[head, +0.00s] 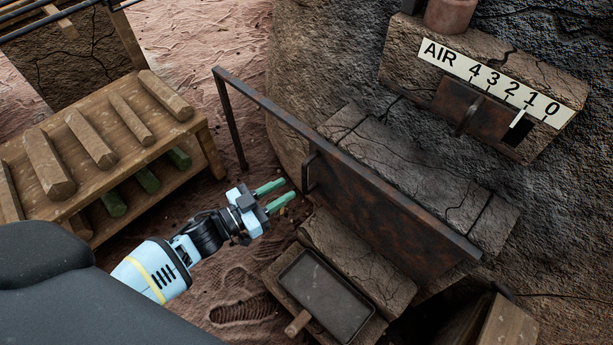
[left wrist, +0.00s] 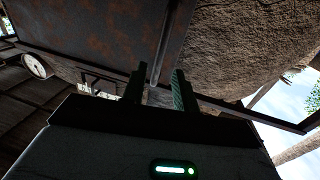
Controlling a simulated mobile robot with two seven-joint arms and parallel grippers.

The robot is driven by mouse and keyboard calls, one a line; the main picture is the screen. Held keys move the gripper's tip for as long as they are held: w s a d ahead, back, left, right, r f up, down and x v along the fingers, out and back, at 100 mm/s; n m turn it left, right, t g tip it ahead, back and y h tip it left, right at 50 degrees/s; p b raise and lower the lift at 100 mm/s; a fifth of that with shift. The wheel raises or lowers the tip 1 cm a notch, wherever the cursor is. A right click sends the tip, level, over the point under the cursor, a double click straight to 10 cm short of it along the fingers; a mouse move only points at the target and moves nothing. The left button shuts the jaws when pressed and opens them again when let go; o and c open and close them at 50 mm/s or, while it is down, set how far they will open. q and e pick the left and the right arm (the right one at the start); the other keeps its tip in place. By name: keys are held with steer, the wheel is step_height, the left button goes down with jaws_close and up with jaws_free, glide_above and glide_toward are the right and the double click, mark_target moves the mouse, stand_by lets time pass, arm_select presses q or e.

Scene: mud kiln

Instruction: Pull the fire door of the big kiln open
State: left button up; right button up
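The fire door (head: 385,215) is a rusty dark metal plate under a long metal rail on the front of the big kiln (head: 330,50). The fire mouth behind it is hidden. Its upright bar handle (head: 306,175) is at the door's left end. My left gripper (head: 290,190) is open, its two green fingers pointing at the handle from the left, a little short of it. In the left wrist view the rusty door (left wrist: 95,25) fills the upper left, and the dark handle bar (left wrist: 161,60) appears between the fingers (left wrist: 157,92). My right gripper is not in view.
A wooden rack (head: 105,150) with wood billets stands left of my left arm. The metal rail (head: 260,100) and its post run left from the door. A dark tray (head: 325,295) sits below the door. An air slider scale (head: 500,85) is at the upper right.

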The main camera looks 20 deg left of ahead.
mark_target(305, 191)
arm_select(q)
steer(key=shift+b+x, duration=1.15)
steer(key=shift+x, duration=2.45)
jaws_close()
